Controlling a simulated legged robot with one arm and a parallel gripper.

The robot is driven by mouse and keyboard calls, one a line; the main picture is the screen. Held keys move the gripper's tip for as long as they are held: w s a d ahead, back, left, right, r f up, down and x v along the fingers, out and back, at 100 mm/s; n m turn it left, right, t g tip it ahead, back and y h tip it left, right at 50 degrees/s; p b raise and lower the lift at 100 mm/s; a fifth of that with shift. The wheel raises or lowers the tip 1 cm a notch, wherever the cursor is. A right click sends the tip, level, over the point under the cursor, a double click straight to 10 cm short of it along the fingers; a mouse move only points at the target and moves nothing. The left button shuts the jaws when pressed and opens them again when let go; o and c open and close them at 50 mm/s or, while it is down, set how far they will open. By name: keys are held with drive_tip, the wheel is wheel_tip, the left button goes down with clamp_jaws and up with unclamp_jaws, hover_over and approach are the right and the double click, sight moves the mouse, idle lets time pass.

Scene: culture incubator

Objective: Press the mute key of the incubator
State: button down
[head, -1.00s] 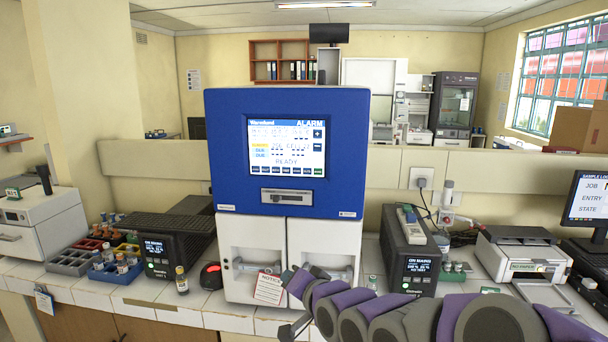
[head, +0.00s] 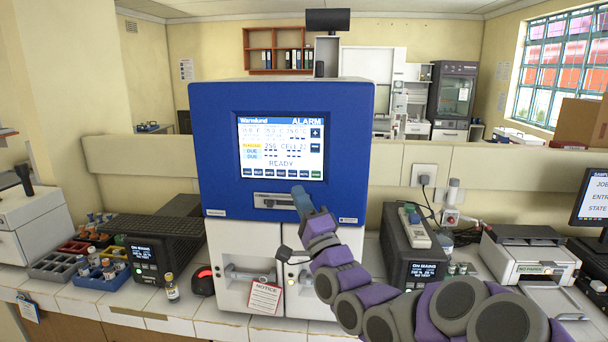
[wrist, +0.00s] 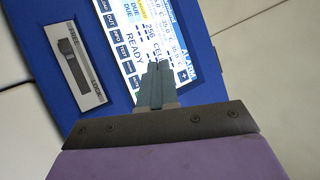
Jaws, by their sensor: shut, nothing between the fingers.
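The blue incubator (head: 210,150) stands on the counter with its screen (head: 275,130) lit, reading ALARM at the top and READY lower down. A row of small keys (head: 281,173) runs along the bottom of the screen; the rightmost is green. My gripper (head: 299,188) is shut and empty, pointing at the panel just below the keys' right end. In the wrist view my shut fingers (wrist: 160,68) overlap the screen (wrist: 150,30), hiding part of it. I cannot tell whether they touch it.
A slide switch marked FREE and LOCK (wrist: 75,68) sits beside the key row; it also shows below the screen in the head view (head: 275,200). A notice tag (head: 264,297) hangs from a lower door handle. Black-fronted units (head: 165,250) stand at the incubator's left and right.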

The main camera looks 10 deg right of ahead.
sight(304, 174)
drive_tip(key=shift+a, duration=0.15)
drive_tip(key=shift+w+d+p, duration=0.45)
drive_tip(key=shift+w+p, duration=0.3)
drive_tip(key=shift+w, duration=0.65)
drive_tip(key=shift+w+d+p, duration=0.5)
drive_tip(key=shift+w+p, duration=0.25)
drive_tip(key=shift+w, duration=0.7)
drive_tip(key=shift+w+d+p, duration=0.45)
drive_tip(key=shift+w+p, duration=0.3)
drive_tip(key=shift+w, duration=0.65)
drive_tip(key=shift+w+d+p, duration=0.15)
drive_tip(key=shift+w+p, duration=0.2)
drive_tip(key=shift+p, duration=0.15)
